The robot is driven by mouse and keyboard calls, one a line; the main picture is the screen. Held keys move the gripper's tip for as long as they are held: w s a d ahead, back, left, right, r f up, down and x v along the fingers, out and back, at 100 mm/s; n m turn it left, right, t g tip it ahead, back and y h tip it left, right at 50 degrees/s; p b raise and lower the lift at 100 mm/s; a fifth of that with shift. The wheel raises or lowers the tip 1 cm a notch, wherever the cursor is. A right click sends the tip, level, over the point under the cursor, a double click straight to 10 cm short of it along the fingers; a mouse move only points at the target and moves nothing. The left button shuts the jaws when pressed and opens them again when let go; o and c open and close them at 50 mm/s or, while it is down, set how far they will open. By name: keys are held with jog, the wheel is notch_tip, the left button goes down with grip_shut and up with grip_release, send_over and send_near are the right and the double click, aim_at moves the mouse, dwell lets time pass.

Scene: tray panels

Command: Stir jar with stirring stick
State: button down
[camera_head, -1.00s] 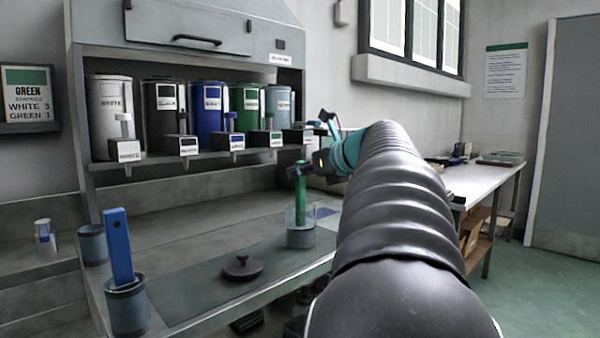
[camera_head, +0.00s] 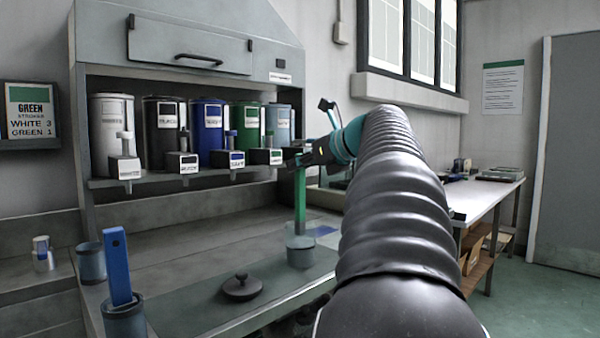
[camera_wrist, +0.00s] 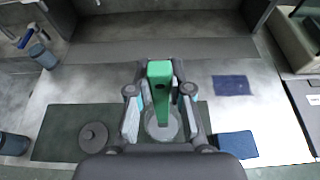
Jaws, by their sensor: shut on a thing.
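My gripper (camera_head: 300,158) is shut on the green stirring stick (camera_head: 300,195) and holds it upright above the work surface. The wrist view shows the stick (camera_wrist: 160,75) between the two fingers (camera_wrist: 160,105). The jar (camera_head: 301,256) stands right below, grey in its lower part with a clear upper wall. The stick's lower end is at the jar's mouth; I cannot tell whether it is just inside or just above. In the wrist view the jar (camera_wrist: 163,130) lies under the stick, partly hidden by it.
A dark round lid (camera_head: 242,286) lies on the dark mat (camera_head: 190,300) left of the jar. A cup (camera_head: 125,320) with a blue stick (camera_head: 117,265) stands front left, another cup (camera_head: 90,262) behind it. Several labelled canisters (camera_head: 207,130) line the shelf above. A blue patch (camera_wrist: 233,85) lies right.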

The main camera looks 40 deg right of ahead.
jog(key=shift+r, duration=1.75)
